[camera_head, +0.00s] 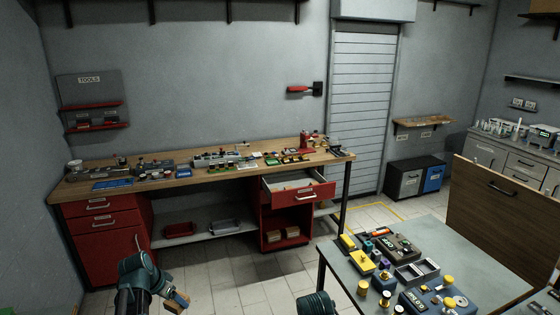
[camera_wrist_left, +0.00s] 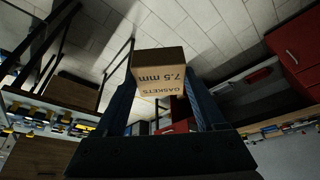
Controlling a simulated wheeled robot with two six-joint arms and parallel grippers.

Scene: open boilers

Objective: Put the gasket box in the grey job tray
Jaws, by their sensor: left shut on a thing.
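The gasket box (camera_wrist_left: 160,72) is a small brown cardboard box marked "GASKETS 7.5 mm". My left gripper (camera_head: 170,293) is shut on it, with one finger on each side in the left wrist view. In the head view the box (camera_head: 178,301) shows at the bottom left, held over the floor in front of the red workbench. A grey tray (camera_head: 224,227) sits on the low shelf under the workbench, beyond the gripper and apart from it. My right gripper is not in view; only a teal part of my right arm shows at the bottom.
A red tray (camera_head: 180,230) lies left of the grey one on the shelf. An open red drawer (camera_head: 305,192) juts out to the right, above a compartment with brown boxes. A cluttered table (camera_head: 450,235) stands at the lower right. The floor between is clear.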

